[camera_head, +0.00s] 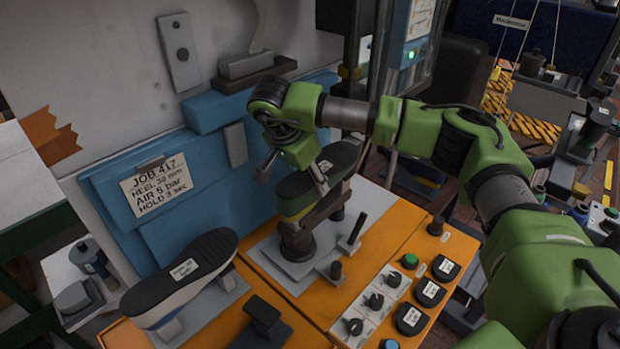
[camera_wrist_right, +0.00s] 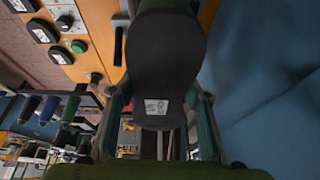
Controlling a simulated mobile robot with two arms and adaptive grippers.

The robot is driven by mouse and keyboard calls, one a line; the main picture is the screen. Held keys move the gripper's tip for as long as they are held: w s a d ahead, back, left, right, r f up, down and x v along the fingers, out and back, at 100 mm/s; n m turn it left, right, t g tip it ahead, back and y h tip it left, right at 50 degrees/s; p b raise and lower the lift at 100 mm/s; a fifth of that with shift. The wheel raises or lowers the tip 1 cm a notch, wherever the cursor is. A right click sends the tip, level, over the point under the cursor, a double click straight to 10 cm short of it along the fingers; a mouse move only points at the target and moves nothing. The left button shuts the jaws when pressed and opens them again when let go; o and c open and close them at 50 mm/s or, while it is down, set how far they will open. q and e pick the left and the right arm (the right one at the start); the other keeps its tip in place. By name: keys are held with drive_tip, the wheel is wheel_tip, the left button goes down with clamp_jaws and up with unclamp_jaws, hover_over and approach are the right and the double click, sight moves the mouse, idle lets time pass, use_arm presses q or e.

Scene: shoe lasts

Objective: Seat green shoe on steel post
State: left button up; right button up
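The green shoe (camera_head: 296,207) is sole-up, with a dark sole and a green side, directly over the steel post (camera_head: 297,240) on its grey plate. Whether it sits fully down on the post cannot be made out. Its dark sole (camera_wrist_right: 165,60) with a white label fills the middle of the right wrist view. My right gripper (camera_head: 291,174) is at the shoe from above, its fingers spread. One finger overlaps the sole's edge in the head view; the other stands clear to the left. The fingers flank the shoe in the wrist view (camera_wrist_right: 160,118). My left gripper is out of view.
Another sole-up shoe (camera_head: 183,277) with a white label stands on a stand at the front left. An orange bench (camera_head: 388,268) carries buttons and knobs (camera_head: 375,301) to the right. A blue panel with a job card (camera_head: 157,187) rises close behind.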

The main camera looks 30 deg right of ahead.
drive_tip(key=o, duration=0.4)
drive_tip(key=shift+c, duration=0.2)
drive_tip(key=shift+s, duration=0.1)
drive_tip(key=v, duration=1.2)
drive_tip(key=shift+a, duration=0.1)
